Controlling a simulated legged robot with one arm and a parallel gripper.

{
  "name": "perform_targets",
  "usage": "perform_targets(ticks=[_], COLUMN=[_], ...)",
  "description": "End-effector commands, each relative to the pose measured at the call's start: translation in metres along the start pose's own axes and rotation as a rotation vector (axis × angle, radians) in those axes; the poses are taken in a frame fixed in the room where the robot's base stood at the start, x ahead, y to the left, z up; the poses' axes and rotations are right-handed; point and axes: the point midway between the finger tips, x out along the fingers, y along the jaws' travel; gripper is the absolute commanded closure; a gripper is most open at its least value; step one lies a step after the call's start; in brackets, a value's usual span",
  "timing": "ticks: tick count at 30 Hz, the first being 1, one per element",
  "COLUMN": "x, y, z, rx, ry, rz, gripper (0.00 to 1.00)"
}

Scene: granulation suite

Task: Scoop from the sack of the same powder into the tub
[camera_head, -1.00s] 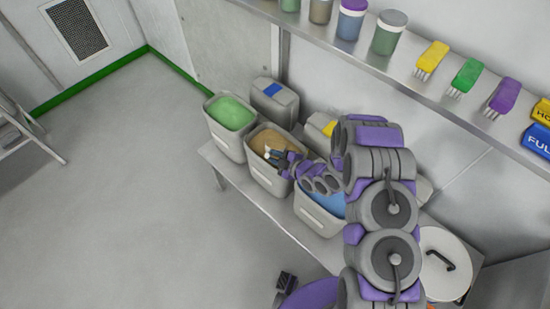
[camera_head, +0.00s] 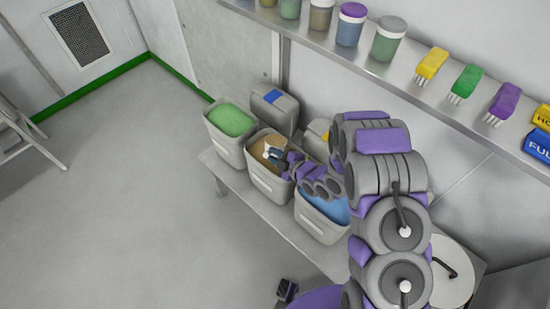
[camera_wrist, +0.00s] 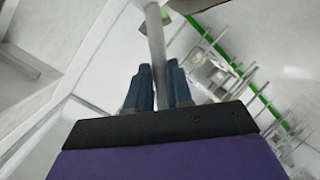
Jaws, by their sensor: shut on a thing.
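Three open grey bins stand in a row on a bench: one with green powder (camera_head: 231,120), one with tan powder (camera_head: 259,148), one with blue powder (camera_head: 330,208). No sack is plain to see. My gripper (camera_head: 275,155) is low over the tan powder, and my arm hides part of the tan and blue bins. In the wrist view, my gripper (camera_wrist: 158,88) is shut on a grey rod-like handle (camera_wrist: 153,28). The handle's far end is out of view, so any scoop bowl or load cannot be told. I cannot tell which container is the tub.
A round white lid or vessel top with a black handle (camera_head: 452,283) is at the lower right. A grey container with a blue label (camera_head: 273,105) stands behind the bins. The shelf (camera_head: 388,72) above holds jars and coloured brushes.

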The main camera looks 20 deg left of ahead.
Motion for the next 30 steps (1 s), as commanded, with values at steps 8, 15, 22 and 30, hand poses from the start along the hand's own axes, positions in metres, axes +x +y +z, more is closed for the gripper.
perform_targets(ticks=[8,15,22,30], x=[-0.006,-0.010,-0.013,-0.016], y=[0.004,0.007,0.008,0.011], z=[-0.009,-0.014,-0.019,-0.022], rx=[-0.042,-0.100,-0.143,-0.171], ry=[0.007,0.013,0.019,0.023], rz=[0.029,0.073,0.106,0.127], gripper=[1.00,1.00,1.00,1.00])
